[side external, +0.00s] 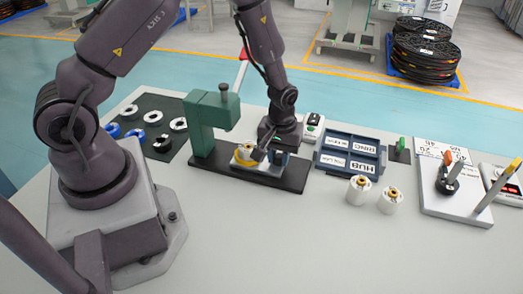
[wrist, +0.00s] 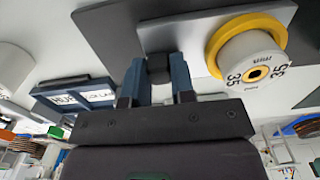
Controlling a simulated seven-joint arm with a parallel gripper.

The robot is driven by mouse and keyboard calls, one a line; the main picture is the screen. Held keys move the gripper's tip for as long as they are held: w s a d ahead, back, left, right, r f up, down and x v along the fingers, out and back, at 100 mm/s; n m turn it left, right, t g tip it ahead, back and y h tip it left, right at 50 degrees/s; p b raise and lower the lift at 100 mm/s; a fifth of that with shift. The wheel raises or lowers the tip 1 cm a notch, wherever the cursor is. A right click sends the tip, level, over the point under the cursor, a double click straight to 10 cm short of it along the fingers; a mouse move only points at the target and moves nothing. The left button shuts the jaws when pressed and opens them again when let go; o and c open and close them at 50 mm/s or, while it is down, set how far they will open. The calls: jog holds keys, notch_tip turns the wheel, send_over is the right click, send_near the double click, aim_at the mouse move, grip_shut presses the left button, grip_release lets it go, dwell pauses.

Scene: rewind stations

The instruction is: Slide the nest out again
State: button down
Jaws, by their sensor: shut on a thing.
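The green press (side external: 206,125) stands on a black base plate (side external: 290,180). The nest, a light grey sliding plate (wrist: 185,38), lies on that base just right of the press column. On it sits a white spool with a yellow flange (wrist: 245,50), marked 35 mm; the yellow flange (side external: 243,157) also shows in the side view. My gripper (wrist: 158,75) is shut on a small dark handle (wrist: 158,66) at the nest's end. The arm partly hides the nest in the side view. I cannot tell how far the nest sits under the press head.
A blue tray with labelled compartments (side external: 350,142) is right of the base. Two white spools (side external: 374,194) stand in front of it. A black mat with rings (side external: 150,128) lies left of the press. A white board with pegs (side external: 455,195) is far right. The front table is clear.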

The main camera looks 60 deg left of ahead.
jog(key=w+d, duration=0.4)
jog(key=shift+w+d, duration=0.15)
jog(key=c, duration=1)
grip_release()
jog(key=shift+o, duration=0.2)
jog(key=shift+r, duration=0.25)
notch_tip(320, 180, up, 13)
jog(key=shift+f, duration=0.2)
